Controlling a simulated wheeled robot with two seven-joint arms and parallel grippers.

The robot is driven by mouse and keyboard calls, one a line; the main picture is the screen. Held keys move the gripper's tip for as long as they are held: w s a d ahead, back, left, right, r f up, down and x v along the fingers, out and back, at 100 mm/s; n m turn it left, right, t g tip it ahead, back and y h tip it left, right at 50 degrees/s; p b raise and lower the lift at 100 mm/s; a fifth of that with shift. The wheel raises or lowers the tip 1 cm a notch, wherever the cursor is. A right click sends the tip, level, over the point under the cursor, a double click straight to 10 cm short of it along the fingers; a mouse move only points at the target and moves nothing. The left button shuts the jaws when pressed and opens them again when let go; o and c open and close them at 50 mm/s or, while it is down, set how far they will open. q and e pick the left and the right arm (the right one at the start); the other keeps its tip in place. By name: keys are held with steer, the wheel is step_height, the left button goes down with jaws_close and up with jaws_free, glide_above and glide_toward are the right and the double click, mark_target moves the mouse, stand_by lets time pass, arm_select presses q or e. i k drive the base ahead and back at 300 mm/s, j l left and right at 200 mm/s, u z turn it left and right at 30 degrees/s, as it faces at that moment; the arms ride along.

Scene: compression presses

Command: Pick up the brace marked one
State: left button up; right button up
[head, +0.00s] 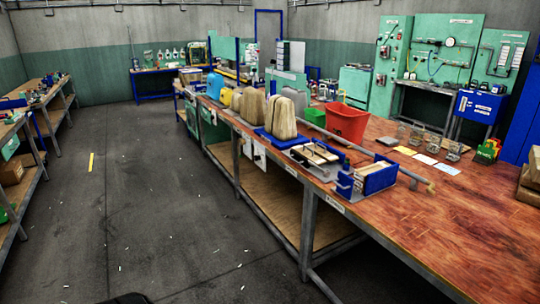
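Several small grey metal pieces stand in a row on the red-brown wooden workbench (440,215), towards its far right side. One of these pieces (454,151) is at the right end of the row, and another piece (417,136) is further left. They may be the braces, but they are too small for me to read any marking, so I cannot tell which is marked one. Neither of my grippers is in view.
A red bin (346,123) stands on the bench, left of the row. Blue-sided holders (368,178) and a long grey rod (392,166) lie nearer the front edge. Coloured cards (426,159) lie before the row.

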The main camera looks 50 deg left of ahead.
mark_target(309, 155)
steer(key=u, duration=1.25)
steer(key=z, duration=2.25)
steer(key=u, duration=2.25)
steer(key=i+j+u, duration=0.2)
steer(key=i, duration=0.15)
